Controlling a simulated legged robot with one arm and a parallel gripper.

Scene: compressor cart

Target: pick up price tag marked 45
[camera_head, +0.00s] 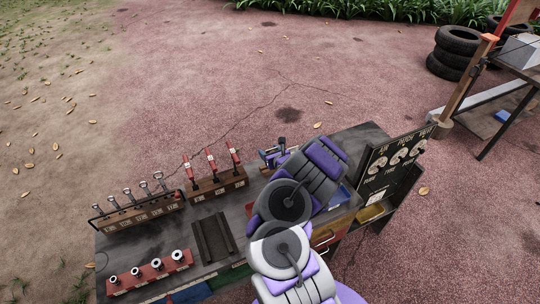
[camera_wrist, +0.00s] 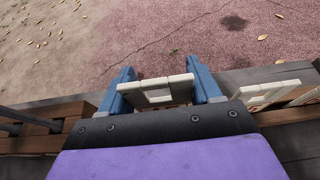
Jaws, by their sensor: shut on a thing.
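My gripper (camera_wrist: 160,92) shows in the wrist view with its two blue fingers shut on a cream-coloured tag (camera_wrist: 158,91). The tag lies between the fingers; no number on it can be read from here. A second cream tag-like piece (camera_wrist: 268,94) stands to the right of the fingers, apart from them. In the head view my gripper (camera_head: 272,153) is over the far edge of the workbench, partly hidden behind my own arm, and the held tag cannot be made out there.
The dark workbench (camera_head: 212,240) holds a rack of wrenches (camera_head: 137,213), a wooden block with red-handled tools (camera_head: 217,186) and a red socket rail (camera_head: 150,273). A dark gauge board (camera_head: 392,165) stands at the right end. Stacked tires (camera_head: 457,50) are on the ground behind.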

